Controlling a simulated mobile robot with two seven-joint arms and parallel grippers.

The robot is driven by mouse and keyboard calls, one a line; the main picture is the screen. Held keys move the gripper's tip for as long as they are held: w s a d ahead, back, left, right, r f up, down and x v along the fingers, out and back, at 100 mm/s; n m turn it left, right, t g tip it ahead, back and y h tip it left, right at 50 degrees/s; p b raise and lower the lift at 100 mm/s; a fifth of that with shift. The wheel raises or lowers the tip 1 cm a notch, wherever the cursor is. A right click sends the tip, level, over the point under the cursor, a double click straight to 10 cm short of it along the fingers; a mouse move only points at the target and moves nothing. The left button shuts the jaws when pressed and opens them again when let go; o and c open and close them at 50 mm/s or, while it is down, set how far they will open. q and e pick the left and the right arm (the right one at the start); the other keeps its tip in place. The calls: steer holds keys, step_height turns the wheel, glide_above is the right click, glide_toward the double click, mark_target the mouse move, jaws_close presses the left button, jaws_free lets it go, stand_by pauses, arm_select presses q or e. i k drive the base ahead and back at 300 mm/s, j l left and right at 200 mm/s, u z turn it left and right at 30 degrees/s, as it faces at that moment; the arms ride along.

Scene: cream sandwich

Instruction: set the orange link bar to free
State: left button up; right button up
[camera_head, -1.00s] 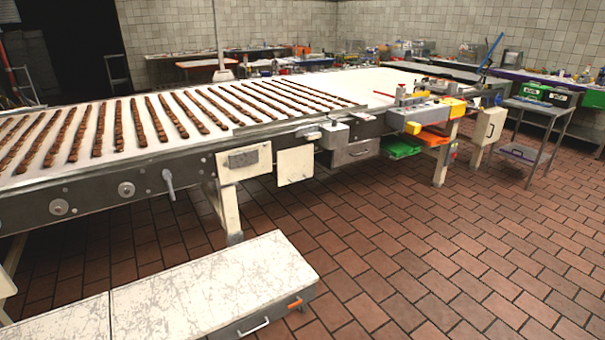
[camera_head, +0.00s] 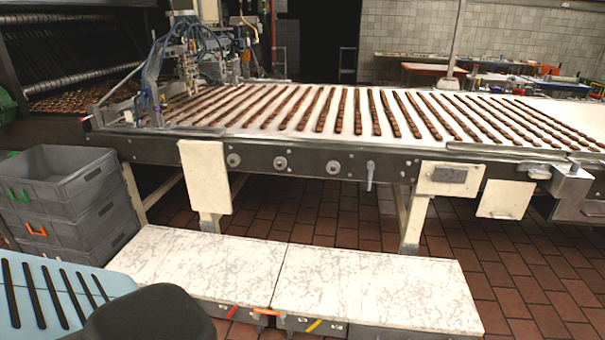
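A short orange bar (camera_head: 266,311) sits low at the front edge where two low white-topped platforms meet, the left platform (camera_head: 205,260) and the right platform (camera_head: 375,285). It appears to span the seam between them. A red bar (camera_head: 232,312) is just left of it and a yellow bar (camera_head: 314,325) just right, tilted, on the dark front faces. I cannot tell whether the orange bar is latched or free. Neither of my grippers is in view.
A long conveyor (camera_head: 300,160) with rows of brown bars stands behind the platforms. Stacked grey crates (camera_head: 65,185) stand at left. A dark rounded shape (camera_head: 150,315) and a blue slotted panel (camera_head: 60,295) fill the lower left. Brick floor (camera_head: 530,285) is open at right.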

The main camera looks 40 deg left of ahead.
mark_target(256, 311)
steer(key=u, duration=1.65)
